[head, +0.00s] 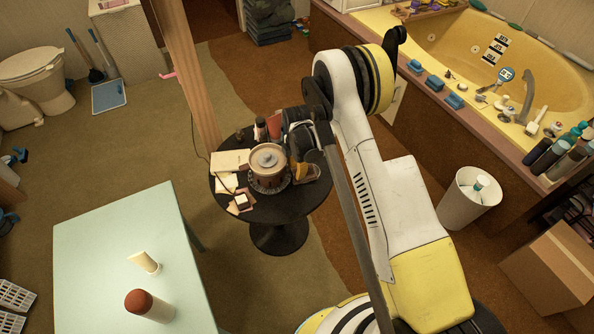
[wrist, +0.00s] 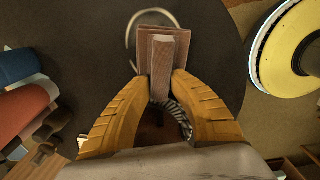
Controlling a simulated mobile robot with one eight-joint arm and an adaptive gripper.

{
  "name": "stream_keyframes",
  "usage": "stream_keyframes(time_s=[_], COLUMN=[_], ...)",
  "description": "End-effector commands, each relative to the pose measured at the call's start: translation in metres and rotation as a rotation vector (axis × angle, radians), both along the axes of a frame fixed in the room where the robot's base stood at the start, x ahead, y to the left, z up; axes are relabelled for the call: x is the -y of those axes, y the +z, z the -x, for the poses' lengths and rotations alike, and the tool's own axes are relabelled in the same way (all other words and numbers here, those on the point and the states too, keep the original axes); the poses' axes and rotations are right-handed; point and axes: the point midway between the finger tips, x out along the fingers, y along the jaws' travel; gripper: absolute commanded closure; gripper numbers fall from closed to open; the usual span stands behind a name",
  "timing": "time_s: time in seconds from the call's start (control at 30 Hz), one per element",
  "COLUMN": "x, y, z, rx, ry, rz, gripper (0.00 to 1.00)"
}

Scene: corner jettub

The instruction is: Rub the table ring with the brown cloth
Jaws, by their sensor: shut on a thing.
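My gripper (wrist: 160,88) has its two yellow fingers shut on the brown cloth (wrist: 168,65), which looks like a stiff, folded block in the wrist view. The cloth is over the dark round table (wrist: 90,55). A thin pale ring (wrist: 127,38) shows on the table top around the cloth's far end, and the cloth hides part of it. I cannot tell whether the cloth is pressed on the surface. In the head view my gripper (head: 305,172) is at the right part of the round table (head: 285,208); the ring is not clear there.
Papers (head: 228,161) and small items lie at the table's left. A wooden post (head: 190,75) rises behind. A pale green table (head: 100,240) is front left, a white bin (head: 468,200) right.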

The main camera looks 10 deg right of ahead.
Motion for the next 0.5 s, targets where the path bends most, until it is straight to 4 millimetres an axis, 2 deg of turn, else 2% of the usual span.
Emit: stream_keyframes(time_s=[0.2, 0.5], x=[0.017, 0.029], y=[-0.002, -0.002], z=[-0.007, -0.01], rx=[0.002, 0.003], ry=[-0.001, -0.006], rz=[-0.002, 0.001], gripper=[1.0, 1.0])
